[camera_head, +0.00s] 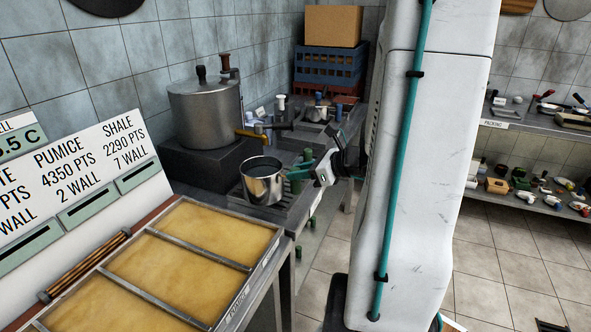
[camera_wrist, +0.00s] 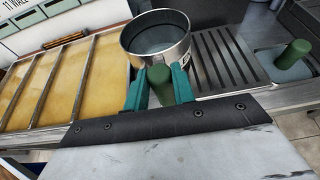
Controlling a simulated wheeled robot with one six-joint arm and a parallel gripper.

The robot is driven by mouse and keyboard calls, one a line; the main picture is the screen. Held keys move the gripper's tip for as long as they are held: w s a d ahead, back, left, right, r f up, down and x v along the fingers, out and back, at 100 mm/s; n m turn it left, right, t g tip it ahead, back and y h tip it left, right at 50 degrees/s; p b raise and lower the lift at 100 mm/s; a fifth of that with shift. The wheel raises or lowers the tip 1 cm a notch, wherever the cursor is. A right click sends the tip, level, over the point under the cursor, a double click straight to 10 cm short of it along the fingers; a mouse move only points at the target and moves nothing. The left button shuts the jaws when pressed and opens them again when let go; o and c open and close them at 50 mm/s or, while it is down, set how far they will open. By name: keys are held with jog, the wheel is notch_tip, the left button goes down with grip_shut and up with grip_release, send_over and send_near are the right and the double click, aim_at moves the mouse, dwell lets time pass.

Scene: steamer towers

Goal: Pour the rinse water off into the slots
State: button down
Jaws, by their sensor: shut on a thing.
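A shiny metal pot (camera_head: 262,184) with a green handle (camera_wrist: 159,84) stands upright at the counter's near end. In the wrist view the pot (camera_wrist: 157,40) shows a dull grey-blue inside, which looks like water. My gripper (camera_wrist: 158,82) has its teal fingers on both sides of the handle and is shut on it. In the head view my gripper (camera_head: 302,172) is at the right of the pot. The slotted drain grate (camera_wrist: 222,60) lies beside and below the pot; its slots (camera_head: 285,207) are partly hidden by the pot. I cannot tell whether the pot touches the grate.
A large lidded boiler (camera_head: 205,112) with a brass tap (camera_head: 252,135) stands behind the pot. Framed yellow trays (camera_head: 190,255) lie at the near left. Small items and a pan (camera_head: 318,112) are farther back. Another green knob (camera_wrist: 294,54) is right of the grate.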

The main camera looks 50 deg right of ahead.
jog(key=shift+r, duration=0.1)
jog(key=shift+r+t, duration=0.3)
jog(key=shift+r, duration=0.3)
jog(key=shift+s+f+m, duration=0.1)
jog(key=shift+f+m, duration=0.2)
jog(key=shift+f, duration=1.15)
jog(key=m+y, duration=0.1)
jog(key=m, duration=0.1)
jog(key=d+r+m+y, duration=0.1)
jog(key=m, duration=0.1)
jog(key=m+y, duration=0.1)
jog(key=y, duration=0.1)
jog(key=shift+w+d+r+m+g, duration=0.2)
jog(key=shift+w+d+m+g, duration=0.1)
jog(key=shift+d+m+g, duration=0.1)
jog(key=shift+w+d+f+m+y, duration=0.1)
jog(key=shift+d+f+m+y, duration=0.25)
jog(key=shift+m, duration=0.35)
